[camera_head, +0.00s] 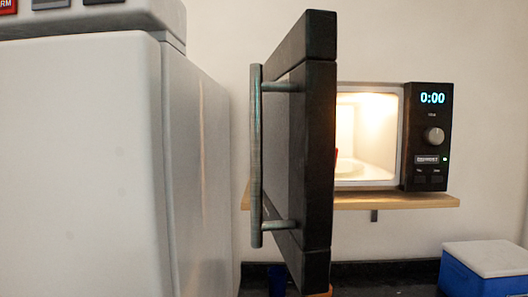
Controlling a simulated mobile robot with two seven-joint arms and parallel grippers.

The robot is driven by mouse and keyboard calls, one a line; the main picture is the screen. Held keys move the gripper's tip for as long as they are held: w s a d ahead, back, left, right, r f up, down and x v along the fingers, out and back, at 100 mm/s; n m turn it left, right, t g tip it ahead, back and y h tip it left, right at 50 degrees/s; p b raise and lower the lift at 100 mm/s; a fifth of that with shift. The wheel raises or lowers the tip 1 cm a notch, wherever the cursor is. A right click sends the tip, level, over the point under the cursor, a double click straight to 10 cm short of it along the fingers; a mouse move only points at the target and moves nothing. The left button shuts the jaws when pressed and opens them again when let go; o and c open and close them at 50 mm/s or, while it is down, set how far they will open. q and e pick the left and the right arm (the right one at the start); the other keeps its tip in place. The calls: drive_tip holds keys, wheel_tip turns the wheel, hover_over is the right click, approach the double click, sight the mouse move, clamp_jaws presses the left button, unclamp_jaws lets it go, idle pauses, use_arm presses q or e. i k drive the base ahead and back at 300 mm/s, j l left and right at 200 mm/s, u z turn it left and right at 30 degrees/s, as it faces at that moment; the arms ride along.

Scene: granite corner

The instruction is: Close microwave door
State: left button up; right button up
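The microwave (428,165) sits on a wall shelf, with a dark control panel showing 0:00 and a round knob. Its black door (318,150) stands wide open, swung out toward me and seen nearly edge-on. A long metal handle (256,160) runs upright on the door's left-facing side. The lit cavity (368,135) shows to the right of the door, and a pale turntable is partly visible in it. The door hides the left part of the microwave. Neither of my grippers shows in the head view.
A large white appliance (90,170) fills the left side, close to the door handle. The wooden shelf (410,201) is under the microwave. A blue cooler with a white lid (488,257) is at the lower right. A dark counter (385,277) runs below.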

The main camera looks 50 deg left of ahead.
sight(293, 96)
drive_tip(key=k+u, duration=0.1)
drive_tip(key=u, duration=0.9)
drive_tip(key=i+u, duration=0.1)
drive_tip(key=u, duration=0.6)
drive_tip(key=k+z, duration=0.1)
drive_tip(key=k, duration=0.05)
